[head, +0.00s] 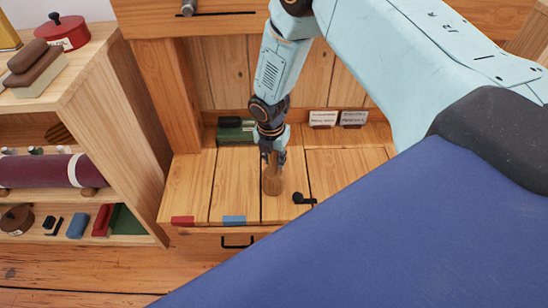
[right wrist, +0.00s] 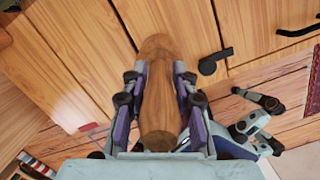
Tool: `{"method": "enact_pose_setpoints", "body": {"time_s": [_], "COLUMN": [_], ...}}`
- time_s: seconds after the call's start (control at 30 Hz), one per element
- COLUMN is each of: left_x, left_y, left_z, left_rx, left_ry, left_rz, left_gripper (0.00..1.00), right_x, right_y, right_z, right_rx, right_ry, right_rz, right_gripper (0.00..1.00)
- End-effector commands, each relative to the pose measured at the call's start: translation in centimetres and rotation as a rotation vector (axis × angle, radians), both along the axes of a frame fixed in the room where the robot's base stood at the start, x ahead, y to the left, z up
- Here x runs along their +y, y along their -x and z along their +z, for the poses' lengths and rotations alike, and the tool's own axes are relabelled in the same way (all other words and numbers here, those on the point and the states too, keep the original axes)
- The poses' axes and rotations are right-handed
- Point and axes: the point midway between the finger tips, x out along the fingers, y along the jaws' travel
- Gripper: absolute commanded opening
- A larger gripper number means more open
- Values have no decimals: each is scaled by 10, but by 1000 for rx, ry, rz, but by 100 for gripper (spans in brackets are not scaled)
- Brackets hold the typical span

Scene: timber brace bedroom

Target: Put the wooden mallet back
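My right gripper (head: 272,157) points down over the wooden bench top (head: 196,190). Its fingers lie against both sides of a brown wooden piece, which I take for the wooden mallet (head: 272,182). In the right wrist view the mallet (right wrist: 160,95) runs lengthwise between the fingers, with a rounded, wider far end. The gripper (right wrist: 158,80) is shut on it. The mallet's far end is at or just above the bench; I cannot tell if it touches. My left gripper is not in view.
A small black object (head: 304,199) lies right of the mallet. A green box (head: 236,130) and two white cards (head: 322,118) stand at the bench's back. Red (head: 183,222) and blue (head: 234,221) tabs mark its front edge. A loaded shelf (head: 125,120) stands left.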

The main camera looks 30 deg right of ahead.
Motion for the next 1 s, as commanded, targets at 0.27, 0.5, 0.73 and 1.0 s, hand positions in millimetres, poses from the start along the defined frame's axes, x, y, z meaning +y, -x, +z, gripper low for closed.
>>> {"method": "enact_pose_setpoints", "body": {"time_s": [0.27, 0.5, 0.73, 1.0], "left_x": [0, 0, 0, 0], "left_y": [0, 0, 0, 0], "left_z": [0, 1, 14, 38], "left_rx": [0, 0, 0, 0], "left_ry": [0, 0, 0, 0], "left_rz": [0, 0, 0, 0], "left_gripper": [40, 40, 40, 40], "right_x": [0, 0, 2, 8], "right_y": [0, 0, 1, 5], "right_z": [0, 1, 29, 86], "right_rx": [0, 0, -2, -2], "right_ry": [0, 0, 0, 0], "right_rz": [0, 0, 1, 0], "right_gripper": [49, 49, 49, 49]}}
